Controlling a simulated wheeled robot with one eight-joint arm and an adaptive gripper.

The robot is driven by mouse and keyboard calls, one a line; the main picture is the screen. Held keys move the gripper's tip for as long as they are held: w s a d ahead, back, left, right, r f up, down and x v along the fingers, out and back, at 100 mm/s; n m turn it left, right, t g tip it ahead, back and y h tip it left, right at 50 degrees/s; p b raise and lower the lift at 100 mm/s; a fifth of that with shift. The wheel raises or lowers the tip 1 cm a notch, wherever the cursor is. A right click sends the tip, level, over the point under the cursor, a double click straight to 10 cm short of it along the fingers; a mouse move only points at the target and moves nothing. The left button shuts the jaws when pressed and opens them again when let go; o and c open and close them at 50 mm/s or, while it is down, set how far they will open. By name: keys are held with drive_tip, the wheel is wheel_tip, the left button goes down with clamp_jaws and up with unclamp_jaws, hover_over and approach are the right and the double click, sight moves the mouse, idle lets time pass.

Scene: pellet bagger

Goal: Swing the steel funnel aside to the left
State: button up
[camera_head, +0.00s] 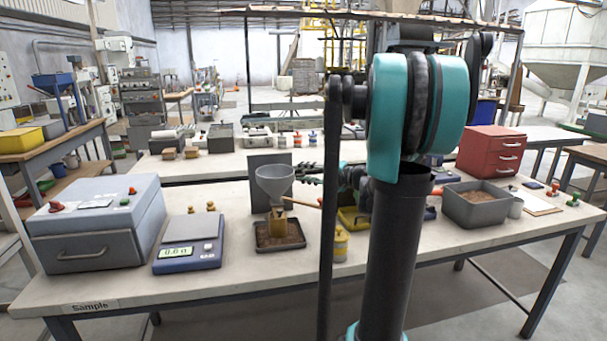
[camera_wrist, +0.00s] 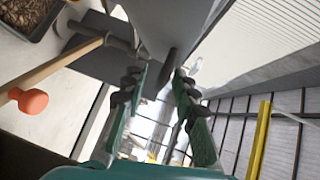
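The grey steel funnel (camera_head: 275,181) stands over a tray of brown pellets (camera_head: 280,235) in front of a dark upright plate. It also fills the top middle of the wrist view (camera_wrist: 170,22). A wooden handle (camera_head: 302,203) with an orange end points right from below the funnel; it crosses the left of the wrist view (camera_wrist: 62,68). My gripper (camera_wrist: 160,82) is open, its two ribbed fingers apart, with the funnel's lower edge close to their tips. Whether they touch it cannot be told. In the head view my arm partly hides the gripper, right of the funnel.
A blue scale (camera_head: 188,240) and a grey box (camera_head: 98,225) stand left of the funnel. A grey bin (camera_head: 480,207) and red drawers (camera_head: 490,152) are farther right. A second bench runs behind.

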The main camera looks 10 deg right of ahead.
clamp_jaws()
drive_tip(key=shift+s, duration=0.1)
